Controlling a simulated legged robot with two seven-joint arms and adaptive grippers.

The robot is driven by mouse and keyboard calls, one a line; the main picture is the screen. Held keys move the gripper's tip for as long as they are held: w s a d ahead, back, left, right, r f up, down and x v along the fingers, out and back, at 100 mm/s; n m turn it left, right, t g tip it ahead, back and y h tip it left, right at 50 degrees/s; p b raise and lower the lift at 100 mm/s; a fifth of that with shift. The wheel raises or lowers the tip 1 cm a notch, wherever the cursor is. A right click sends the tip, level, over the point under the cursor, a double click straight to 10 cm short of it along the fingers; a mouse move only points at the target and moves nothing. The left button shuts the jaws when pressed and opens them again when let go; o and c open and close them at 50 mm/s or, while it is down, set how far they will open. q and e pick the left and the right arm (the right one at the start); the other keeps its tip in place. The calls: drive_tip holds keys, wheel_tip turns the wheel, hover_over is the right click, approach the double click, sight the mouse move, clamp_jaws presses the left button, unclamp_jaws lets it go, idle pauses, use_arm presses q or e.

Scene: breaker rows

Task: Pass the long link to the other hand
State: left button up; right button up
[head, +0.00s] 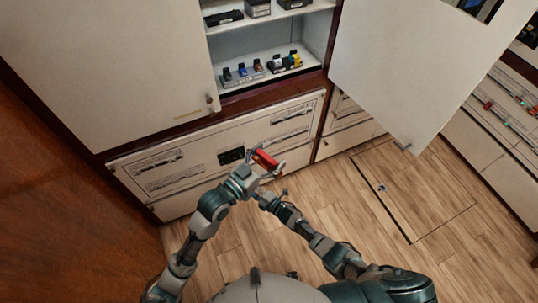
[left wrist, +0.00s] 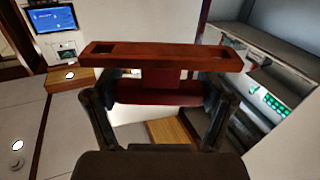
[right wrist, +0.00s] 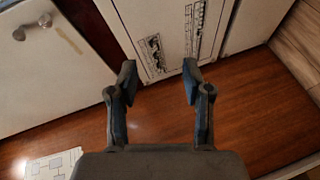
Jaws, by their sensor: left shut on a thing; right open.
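The long link is a red bar with a dark square opening near each end (left wrist: 165,56). In the left wrist view it lies crosswise, and my left gripper (left wrist: 160,98) is shut on its lower middle part. In the head view the red link (head: 265,158) is held in front of the lower cabinet panel by my left gripper (head: 262,164). My right gripper (right wrist: 158,75) is open and empty in the right wrist view. In the head view my right arm reaches up just below and right of the left gripper, and its fingers are small there.
An open cabinet holds a shelf (head: 262,81) with several small coloured parts. Its open door (head: 425,70) hangs at the right with a knob at its lower edge. A closed door (head: 105,70) is at the left. The wooden floor (head: 330,205) is clear apart from a hatch outline.

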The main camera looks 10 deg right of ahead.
drive_tip(key=s+d+f+m+g+h, duration=0.25)
drive_tip(key=s+d+f+m, duration=0.35)
drive_tip(key=s+f, duration=0.4)
drive_tip(key=s+d+f+m+g+h, duration=0.2)
drive_tip(key=s+d+f+m+h, duration=0.25)
drive_tip(key=s+d+f, duration=0.45)
drive_tip(key=s+d+f+m+g, duration=0.2)
drive_tip(key=s+f+m, duration=0.1)
drive_tip(key=s, duration=0.8)
drive_tip(key=s+d+f+m+g+h, duration=0.1)
drive_tip(key=s+d+f+m+g, duration=0.1)
drive_tip(key=s, duration=0.9)
drive_tip(key=s+d+f+m+g+h, duration=0.1)
drive_tip(key=s+f+m, duration=0.4)
drive_tip(key=s, duration=0.6)
drive_tip(key=shift+d+f+g, duration=0.25)
drive_tip(key=shift+d+g, duration=0.6)
drive_tip(key=shift+d, duration=0.15)
drive_tip(key=shift+w, duration=0.1)
